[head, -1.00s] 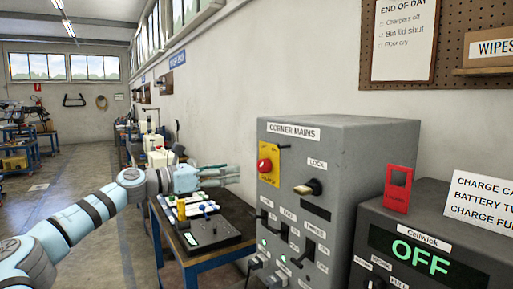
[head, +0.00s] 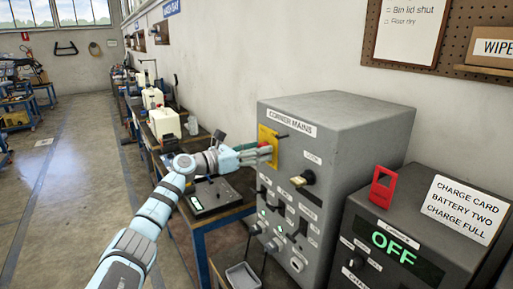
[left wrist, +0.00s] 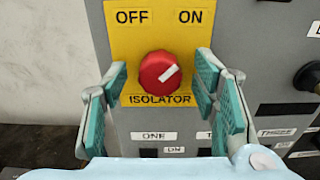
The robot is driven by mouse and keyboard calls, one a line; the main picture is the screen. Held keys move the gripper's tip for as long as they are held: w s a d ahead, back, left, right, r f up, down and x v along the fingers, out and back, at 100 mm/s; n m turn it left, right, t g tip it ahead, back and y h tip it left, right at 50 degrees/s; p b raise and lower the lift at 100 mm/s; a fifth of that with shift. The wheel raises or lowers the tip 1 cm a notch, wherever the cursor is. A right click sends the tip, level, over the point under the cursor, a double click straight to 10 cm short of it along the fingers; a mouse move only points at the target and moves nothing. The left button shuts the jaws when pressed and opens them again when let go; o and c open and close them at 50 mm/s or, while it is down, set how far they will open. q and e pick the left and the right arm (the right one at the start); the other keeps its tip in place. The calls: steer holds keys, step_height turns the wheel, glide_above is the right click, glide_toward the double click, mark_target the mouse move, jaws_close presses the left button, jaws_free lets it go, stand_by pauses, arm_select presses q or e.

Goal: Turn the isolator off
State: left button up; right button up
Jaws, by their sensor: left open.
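The isolator is a red round knob (left wrist: 158,70) on a yellow plate (left wrist: 122,42) marked OFF at upper left and ON at upper right. Its white pointer line tilts up and right, toward ON. The plate is on the front of the grey CORNER MAINS cabinet (head: 340,118). My left gripper (head: 262,152) is open at the knob. In the left wrist view its teal-padded fingers stand one on each side of the knob, with gaps showing between. In the head view the fingers hide most of the knob. My right gripper is not in view.
A key-like LOCK switch (head: 303,179) sticks out right of the plate, with switches below it. A dark charger (head: 425,240) showing OFF, with a red tag (head: 383,187), stands at the right. A blue-framed bench (head: 225,214) is left of the cabinet.

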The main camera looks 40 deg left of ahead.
arm_select(q)
steer(key=c, duration=1.2)
steer(key=shift+o, duration=0.2)
steer(key=shift+a+f+n+p, duration=0.15)
steer(key=shift+n+p, duration=2.05)
steer(key=shift+n, duration=2.3)
steer(key=shift+a+r+n+p, duration=0.1)
steer(key=shift+n+p, duration=2.1)
steer(key=shift+n, duration=2.3)
steer(key=o, duration=1.2)
steer(key=shift+f, duration=0.15)
steer(key=shift+c, duration=0.2)
